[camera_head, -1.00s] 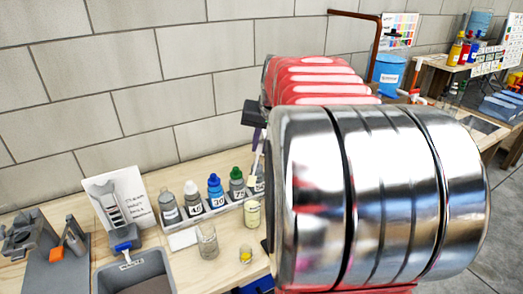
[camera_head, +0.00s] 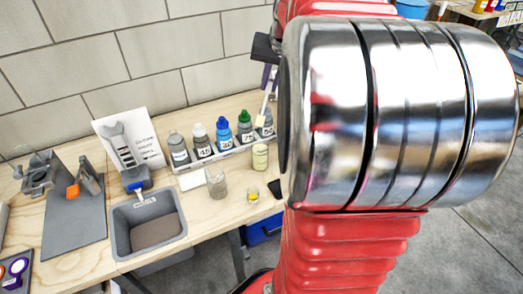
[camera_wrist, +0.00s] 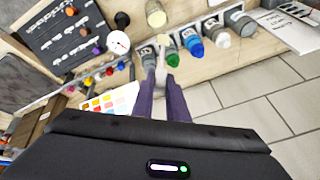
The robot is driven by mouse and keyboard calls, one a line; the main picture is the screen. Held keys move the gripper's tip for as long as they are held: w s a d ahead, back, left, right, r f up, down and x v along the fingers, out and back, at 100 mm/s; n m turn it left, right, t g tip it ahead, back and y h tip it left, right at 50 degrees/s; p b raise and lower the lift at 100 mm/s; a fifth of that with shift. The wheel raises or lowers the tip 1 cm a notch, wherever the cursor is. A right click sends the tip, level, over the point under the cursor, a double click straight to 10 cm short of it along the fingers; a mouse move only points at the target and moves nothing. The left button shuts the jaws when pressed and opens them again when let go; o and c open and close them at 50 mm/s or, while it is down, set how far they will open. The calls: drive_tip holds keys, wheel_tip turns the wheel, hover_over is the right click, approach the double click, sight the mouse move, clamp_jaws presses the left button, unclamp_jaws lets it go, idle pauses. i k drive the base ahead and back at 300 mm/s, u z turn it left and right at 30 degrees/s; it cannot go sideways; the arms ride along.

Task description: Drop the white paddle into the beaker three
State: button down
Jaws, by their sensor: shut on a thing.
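My gripper (camera_head: 268,78) has purple fingers and is shut on the white paddle (camera_head: 263,106), which hangs down at the right end of the bottle rack. In the wrist view, the fingers (camera_wrist: 162,80) close on the paddle's pale shaft (camera_wrist: 163,56), which points away from them. A clear beaker (camera_head: 216,183) stands on the bench in front of the rack. A small vessel with yellow contents (camera_head: 253,194) and a pale yellow jar (camera_head: 260,157) stand to its right. I cannot tell which one is beaker three.
Several labelled bottles stand in a rack (camera_head: 226,150) along the wall, including a blue-capped one (camera_head: 222,132) and a green-capped one (camera_head: 244,128). A grey bin (camera_head: 120,240) is at the left front. My arm hides the right side of the bench.

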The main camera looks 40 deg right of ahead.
sight(221, 190)
drive_tip(key=k, duration=1)
